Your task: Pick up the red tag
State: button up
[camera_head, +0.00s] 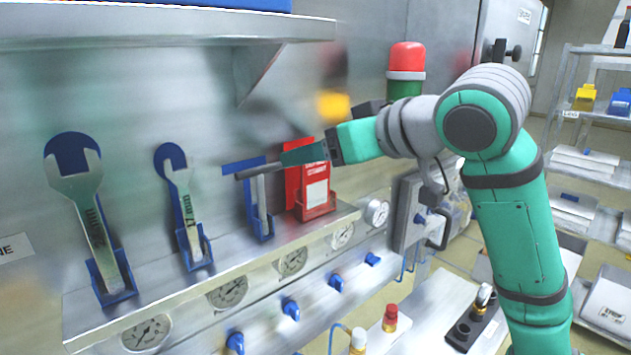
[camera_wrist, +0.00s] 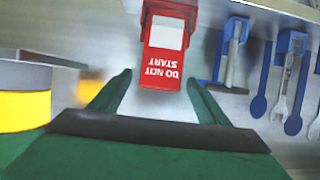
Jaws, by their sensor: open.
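The red tag (camera_head: 316,184) stands upright in a red holder (camera_head: 318,212) on the shelf ledge against the metal wall. It has a white label panel. In the wrist view the tag (camera_wrist: 160,68) appears upside down, with "DO NOT START" in white letters. My gripper (camera_head: 288,158) is at the tag's upper part in the head view, its fingers covering some of it. In the wrist view my gripper (camera_wrist: 158,80) is open and empty, one finger to each side of the tag's end. I see no contact; the exact depth is unclear.
A hammer-like tool (camera_head: 262,195) in a blue holder stands close left of the tag. Two wrenches (camera_head: 85,200) (camera_head: 187,205) stand further left. Gauges (camera_head: 293,261) and blue knobs (camera_head: 290,308) line the panel below. A red-topped signal lamp (camera_head: 406,60) stands behind my arm.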

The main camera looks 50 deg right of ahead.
jog(key=shift+w+f, duration=0.2)
jog(key=shift+w, duration=0.35)
jog(key=c, duration=0.3)
jog(key=shift+s+d, duration=0.1)
jog(key=shift+s, duration=0.1)
jog(key=c, duration=1.1)
jog(key=shift+r, duration=0.1)
